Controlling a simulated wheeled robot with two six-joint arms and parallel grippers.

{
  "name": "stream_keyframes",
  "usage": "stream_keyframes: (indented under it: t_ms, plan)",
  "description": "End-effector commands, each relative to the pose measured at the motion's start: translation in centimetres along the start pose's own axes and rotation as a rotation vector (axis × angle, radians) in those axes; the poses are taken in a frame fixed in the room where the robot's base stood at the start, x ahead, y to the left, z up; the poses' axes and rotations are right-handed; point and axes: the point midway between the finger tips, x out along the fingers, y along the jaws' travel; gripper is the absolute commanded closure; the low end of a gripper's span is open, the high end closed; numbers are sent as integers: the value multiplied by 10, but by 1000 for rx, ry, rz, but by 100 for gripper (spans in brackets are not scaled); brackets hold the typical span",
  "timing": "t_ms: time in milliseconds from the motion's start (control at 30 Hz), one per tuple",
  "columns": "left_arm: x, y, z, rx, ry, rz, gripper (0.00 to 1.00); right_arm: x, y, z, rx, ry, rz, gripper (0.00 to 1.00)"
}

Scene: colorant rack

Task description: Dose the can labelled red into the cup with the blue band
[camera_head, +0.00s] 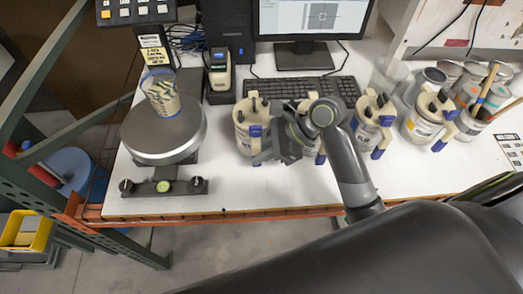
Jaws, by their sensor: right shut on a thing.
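A cup with blue rings and brown printed sides (160,92) stands on the round plate of a scale (165,138) at the left. Several cream-lidded cans with blue handles stand in a row on the white table: the leftmost can (245,137), a second can (309,107) partly hidden by my right gripper, a third can (367,133) and a fourth can (420,128). Their labels are too small to read. My right gripper (265,153) is shut at the handle side of the leftmost can, which appears upright on the table. My left gripper is out of view.
A keyboard (300,88) and monitor (312,20) stand behind the cans. A small label printer (220,70) stands right of the scale. Open tins with stir sticks (470,122) crowd the right.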

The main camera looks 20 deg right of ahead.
Motion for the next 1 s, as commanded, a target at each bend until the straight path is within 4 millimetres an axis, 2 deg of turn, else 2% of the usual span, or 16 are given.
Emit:
stream_keyframes:
  t_ms: [700, 733, 900, 1000]
  plan:
    - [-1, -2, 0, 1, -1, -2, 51, 8, 0, -6, -4, -4, -2, 100]
    - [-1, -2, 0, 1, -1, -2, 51, 7, 0, -6, -5, -4, -2, 80]
    - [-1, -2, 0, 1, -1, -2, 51, 8, 0, -7, -3, -3, -2, 58]
    - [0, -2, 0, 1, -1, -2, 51, 8, 0, -7, -2, -2, -1, 58]
